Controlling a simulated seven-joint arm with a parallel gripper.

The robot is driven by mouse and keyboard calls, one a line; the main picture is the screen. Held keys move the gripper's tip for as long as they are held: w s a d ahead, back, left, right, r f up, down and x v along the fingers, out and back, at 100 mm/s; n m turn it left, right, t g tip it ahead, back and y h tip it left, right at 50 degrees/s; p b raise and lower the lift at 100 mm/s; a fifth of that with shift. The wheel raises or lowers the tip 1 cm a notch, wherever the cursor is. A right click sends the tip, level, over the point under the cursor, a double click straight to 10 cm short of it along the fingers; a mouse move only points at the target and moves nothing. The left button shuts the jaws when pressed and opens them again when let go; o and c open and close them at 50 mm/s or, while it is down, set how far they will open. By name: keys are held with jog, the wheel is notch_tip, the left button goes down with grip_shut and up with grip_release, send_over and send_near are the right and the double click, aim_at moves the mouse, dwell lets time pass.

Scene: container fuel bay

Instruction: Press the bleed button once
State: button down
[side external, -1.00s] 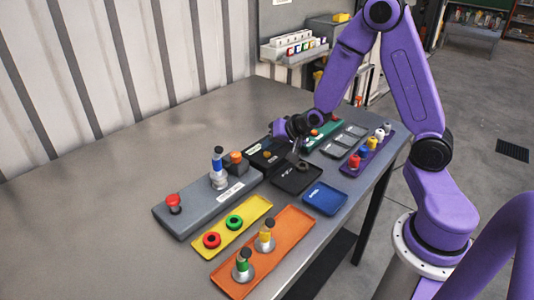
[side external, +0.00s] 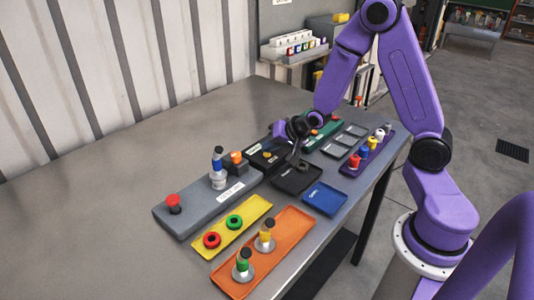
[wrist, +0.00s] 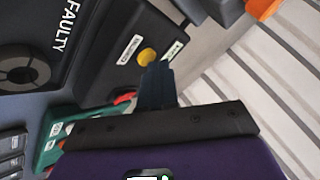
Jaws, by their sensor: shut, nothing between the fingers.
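A black box (side external: 268,150) stands at the middle of the bench, between the long grey panel and the green unit. A small amber button (side external: 267,155) sits on its top. In the wrist view the amber button (wrist: 147,56) lies between two small labels, too small to read, so I cannot confirm its name. Contact cannot be told.
A FAULTY tray (wrist: 62,62) holding a dark ring (wrist: 20,65) lies beside the box. The grey panel (side external: 195,206) carries a red button (side external: 174,203) and a bottle-like fitting (side external: 218,165). An orange knob (side external: 236,158) stands nearby. The bench's left side (side external: 100,215) is clear.

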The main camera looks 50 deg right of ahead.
aim_at(270, 155)
jog(key=shift+r, duration=0.7)
jog(key=shift+r, duration=2.5)
